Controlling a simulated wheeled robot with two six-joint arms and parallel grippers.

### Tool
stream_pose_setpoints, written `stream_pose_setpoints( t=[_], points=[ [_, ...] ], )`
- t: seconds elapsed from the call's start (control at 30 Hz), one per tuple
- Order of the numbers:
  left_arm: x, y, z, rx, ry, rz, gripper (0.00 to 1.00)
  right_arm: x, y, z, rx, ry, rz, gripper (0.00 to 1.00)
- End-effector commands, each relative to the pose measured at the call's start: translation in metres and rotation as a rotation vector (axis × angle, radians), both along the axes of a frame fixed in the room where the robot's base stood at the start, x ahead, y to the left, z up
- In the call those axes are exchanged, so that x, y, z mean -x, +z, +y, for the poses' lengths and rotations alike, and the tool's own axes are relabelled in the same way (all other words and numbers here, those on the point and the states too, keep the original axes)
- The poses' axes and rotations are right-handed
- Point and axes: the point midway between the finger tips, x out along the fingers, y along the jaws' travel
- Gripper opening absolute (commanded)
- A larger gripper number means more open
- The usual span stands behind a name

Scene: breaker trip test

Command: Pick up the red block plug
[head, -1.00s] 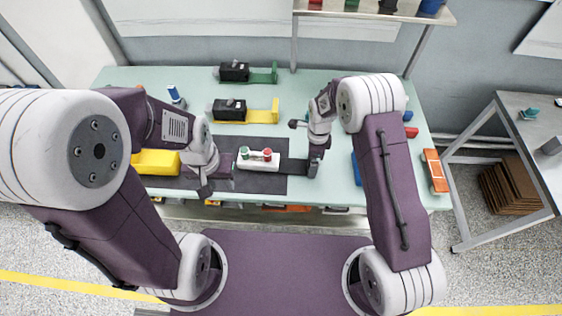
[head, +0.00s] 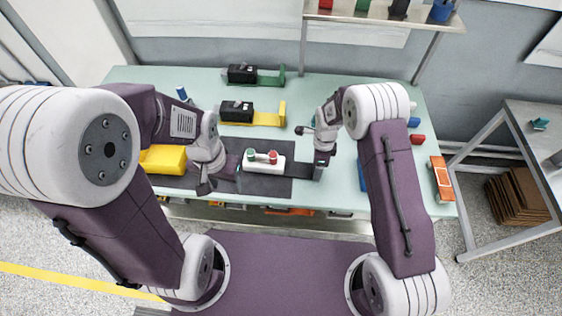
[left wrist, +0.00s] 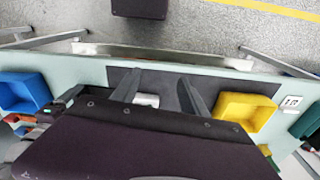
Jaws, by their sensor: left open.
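A white block (head: 252,166) on the dark mat carries a green plug (head: 250,154) and a red plug (head: 272,157), both upright in the head view. My left gripper (head: 221,185) is open over the mat, just left of the white block and apart from the red plug. In the left wrist view its two fingers (left wrist: 158,95) are spread, with part of a white thing (left wrist: 147,100) showing between them; the red plug cannot be made out there. My right gripper (head: 313,160) is right of the block; its jaw opening is unclear.
A yellow bin (head: 163,159) stands left of the left gripper. Two black devices on green (head: 270,80) and yellow (head: 267,119) brackets stand farther back. Another red item (head: 417,139) and an orange item (head: 440,180) lie on the right. The table (head: 340,85) is clear at back centre.

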Motion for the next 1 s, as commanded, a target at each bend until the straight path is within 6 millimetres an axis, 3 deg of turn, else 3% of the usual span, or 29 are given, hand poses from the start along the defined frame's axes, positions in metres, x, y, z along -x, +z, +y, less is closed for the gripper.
stream_pose_setpoints(
  t=[0.1, 0.2, 0.33, 0.43, 0.53, 0.7, 0.83, 1.0],
  points=[
    [-0.055, 0.027, -0.004, -0.013, -0.186, -0.033, 0.51, 0.0, 0.0, 0.0, 0.0, 0.0, 0.0, 0.08],
    [-0.101, 0.039, -0.018, -0.026, -0.36, -0.027, 0.51, 0.0, 0.001, 0.0, -0.001, 0.0, -0.001, 0.08],
    [-0.154, 0.039, -0.045, -0.037, -0.545, -0.015, 0.51, -0.001, 0.001, 0.0, -0.001, 0.0, -0.001, 0.08],
    [-0.182, 0.027, -0.07, -0.041, -0.626, -0.006, 0.51, 0.0, 0.001, 0.0, -0.001, 0.0, -0.001, 0.08],
    [-0.194, 0.008, -0.089, -0.041, -0.663, 0.007, 0.51, 0.0, 0.0, 0.0, 0.0, 0.0, -0.001, 0.08],
    [-0.184, -0.013, -0.101, -0.037, -0.695, 0.055, 0.51, 0.0, 0.0, 0.0, 0.0, 0.0, 0.0, 0.08],
    [-0.183, -0.02, -0.101, -0.036, -0.696, 0.057, 0.51, 0.0, 0.0, 0.0, 0.0, 0.0, 0.001, 0.08],
    [-0.183, -0.057, -0.101, -0.036, -0.694, 0.058, 0.51, 0.0, 0.0, 0.0, 0.0, 0.001, 0.0, 0.08]
  ],
)
